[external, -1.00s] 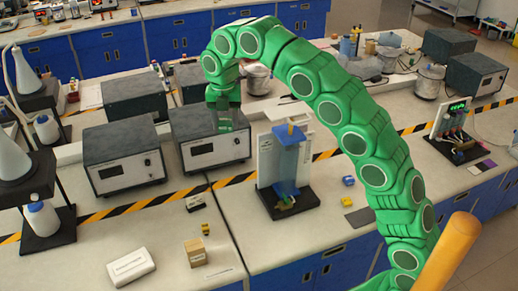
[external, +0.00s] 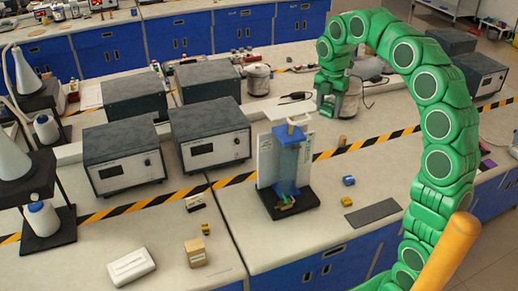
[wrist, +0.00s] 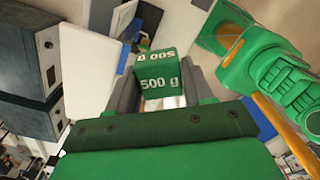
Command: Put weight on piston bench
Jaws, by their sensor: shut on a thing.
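A green weight marked "500 g" (wrist: 158,78) sits between the fingers of my gripper (wrist: 158,92) in the wrist view. My gripper (external: 328,106) is shut on it and points down, up and to the right of the piston bench in the external view. The weight is hard to make out there. The piston bench (external: 286,168) has a clear blue cylinder, a pale back panel, a black base and a flat white top plate (external: 291,116). The top plate looks bare. My gripper is apart from the bench.
Grey instrument boxes (external: 210,136) stand left of the bench. A small brown cylinder (external: 342,141) stands below my gripper. A blue block (external: 348,181) and dark mat (external: 373,213) lie right of the bench. A cardboard box (external: 195,252) is at front left.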

